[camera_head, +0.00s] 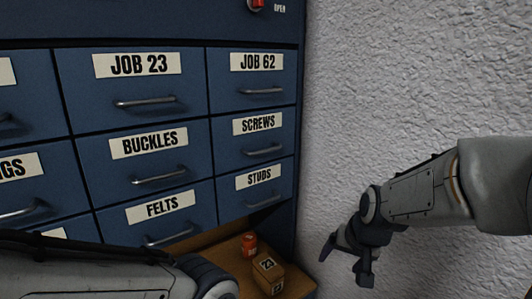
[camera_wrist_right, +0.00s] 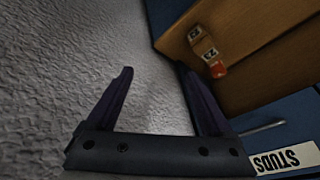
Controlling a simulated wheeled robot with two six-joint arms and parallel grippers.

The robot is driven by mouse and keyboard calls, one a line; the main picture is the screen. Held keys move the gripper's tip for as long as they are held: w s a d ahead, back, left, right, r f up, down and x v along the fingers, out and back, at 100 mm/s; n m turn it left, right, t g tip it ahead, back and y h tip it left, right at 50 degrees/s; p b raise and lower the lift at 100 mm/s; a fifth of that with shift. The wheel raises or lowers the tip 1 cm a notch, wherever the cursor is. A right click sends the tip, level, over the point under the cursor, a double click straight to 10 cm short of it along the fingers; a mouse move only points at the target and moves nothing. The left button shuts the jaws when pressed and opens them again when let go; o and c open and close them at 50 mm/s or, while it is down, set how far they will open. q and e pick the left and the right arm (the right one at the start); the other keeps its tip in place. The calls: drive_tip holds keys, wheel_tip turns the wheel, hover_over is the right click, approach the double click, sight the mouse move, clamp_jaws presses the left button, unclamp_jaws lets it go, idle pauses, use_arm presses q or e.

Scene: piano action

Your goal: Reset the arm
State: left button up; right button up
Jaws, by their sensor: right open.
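My right gripper (camera_head: 346,262) hangs in front of the pale rough wall, to the right of the blue drawer cabinet. Its two dark fingers stand wide apart in the right wrist view (camera_wrist_right: 158,95), with nothing between them. My left arm comes in along the bottom left of the head view, and its gripper is outside the picture.
The blue cabinet (camera_head: 206,122) has labelled drawers with metal handles, all appearing shut. A wooden shelf (camera_head: 222,250) below holds a small orange container (camera_head: 249,244) and a wooden block (camera_head: 268,272) with printed labels. The rough wall (camera_head: 410,80) bounds the right side.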

drive_tip(key=s+d+f+n+g+h, duration=0.1)
drive_tip(key=s+d+f+n+g, duration=0.15)
drive_tip(key=s+f, duration=0.75)
drive_tip(key=s+a+r+n+g, duration=0.1)
drive_tip(key=s+a+r+n, duration=0.2)
drive_tip(key=s+a, duration=0.4)
drive_tip(key=s+a+r+n+g+y, duration=0.1)
drive_tip(key=s+a+r+n, duration=0.3)
drive_tip(key=s+a, duration=0.3)
drive_tip(key=shift+s+a+r+n+g, duration=0.25)
drive_tip(key=shift+n+g, duration=0.1)
drive_tip(key=shift+n, duration=0.2)
drive_tip(key=shift+w, duration=0.1)
